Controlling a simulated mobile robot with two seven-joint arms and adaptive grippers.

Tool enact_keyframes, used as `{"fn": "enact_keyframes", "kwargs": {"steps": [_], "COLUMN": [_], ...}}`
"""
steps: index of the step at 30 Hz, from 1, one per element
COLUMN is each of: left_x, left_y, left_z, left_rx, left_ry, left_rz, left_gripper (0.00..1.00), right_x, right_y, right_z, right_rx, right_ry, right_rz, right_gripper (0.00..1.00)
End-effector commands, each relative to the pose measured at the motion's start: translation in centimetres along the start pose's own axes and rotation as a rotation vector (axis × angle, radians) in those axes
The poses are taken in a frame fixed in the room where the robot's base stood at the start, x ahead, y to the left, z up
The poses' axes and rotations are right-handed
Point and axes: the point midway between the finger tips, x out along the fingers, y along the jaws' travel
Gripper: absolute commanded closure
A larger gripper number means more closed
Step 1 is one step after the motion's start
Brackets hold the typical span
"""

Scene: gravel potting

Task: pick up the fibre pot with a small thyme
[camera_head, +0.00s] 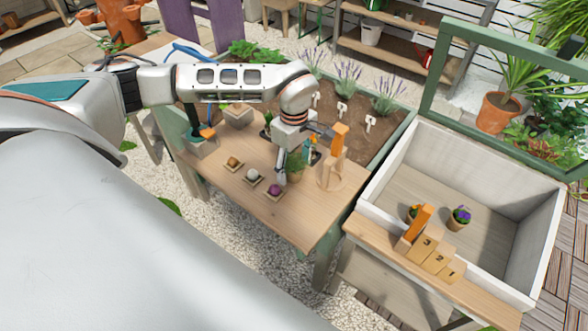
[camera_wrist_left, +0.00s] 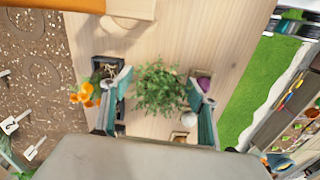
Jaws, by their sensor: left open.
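The small thyme (camera_head: 295,164) is a bushy green plant on the wooden table, in front of the planting bed. My left gripper (camera_head: 294,157) points down over it from above. In the left wrist view the thyme (camera_wrist_left: 158,88) lies between the two open fingers of my left gripper (camera_wrist_left: 160,101), with a gap at each side. Its leaves hide most of the fibre pot, and I cannot make out the pot's rim. My right gripper is in neither view.
Small dishes with a brown, a white and a purple ball (camera_head: 274,191) stand left of the thyme. A wooden stand with an orange block (camera_head: 338,141) is close on its right. An orange flower (camera_wrist_left: 84,92) is beside one finger. A white-walled tray (camera_head: 544,226) stands further right.

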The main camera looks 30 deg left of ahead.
Motion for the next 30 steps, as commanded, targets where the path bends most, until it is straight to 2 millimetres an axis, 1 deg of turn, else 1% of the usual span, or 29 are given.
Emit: {"fn": "enact_keyframes", "kwargs": {"steps": [2,3,5,6,7,16,20,23,26,29,30], "left_x": [0.0,0.0,0.0,0.0,0.0,-0.1,-0.5,-1.4,-2.8,-4.8,-5.8], "left_y": [0.0,0.0,0.0,0.0,0.0,0.0,0.0,0.1,0.1,0.2,0.2], "left_z": [0.0,0.0,0.0,0.0,0.0,0.0,0.0,0.0,-0.1,-0.1,0.0], "left_rx": [0.000,0.000,0.000,0.000,0.000,0.000,0.000,0.000,0.000,-0.001,0.000], "left_ry": [0.000,0.000,0.000,0.000,0.000,0.000,0.000,0.000,0.000,0.001,0.000], "left_rz": [0.000,0.000,0.000,0.000,0.000,0.000,0.001,0.003,0.004,0.006,0.007], "left_gripper": [0.41,0.51,0.67,0.77,0.84,0.84,0.84,0.84,0.84,0.84,0.84], "right_x": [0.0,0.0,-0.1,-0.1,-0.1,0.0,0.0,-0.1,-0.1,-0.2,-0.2], "right_y": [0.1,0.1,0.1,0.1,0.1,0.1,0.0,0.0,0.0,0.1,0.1], "right_z": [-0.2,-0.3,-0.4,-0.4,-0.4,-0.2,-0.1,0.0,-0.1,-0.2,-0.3], "right_rx": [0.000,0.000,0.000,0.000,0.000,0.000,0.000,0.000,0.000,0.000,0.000], "right_ry": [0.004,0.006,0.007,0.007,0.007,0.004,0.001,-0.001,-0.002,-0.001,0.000], "right_rz": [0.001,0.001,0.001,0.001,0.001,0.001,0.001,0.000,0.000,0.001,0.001], "right_gripper": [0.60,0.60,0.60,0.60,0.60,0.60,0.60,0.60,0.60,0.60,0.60]}}
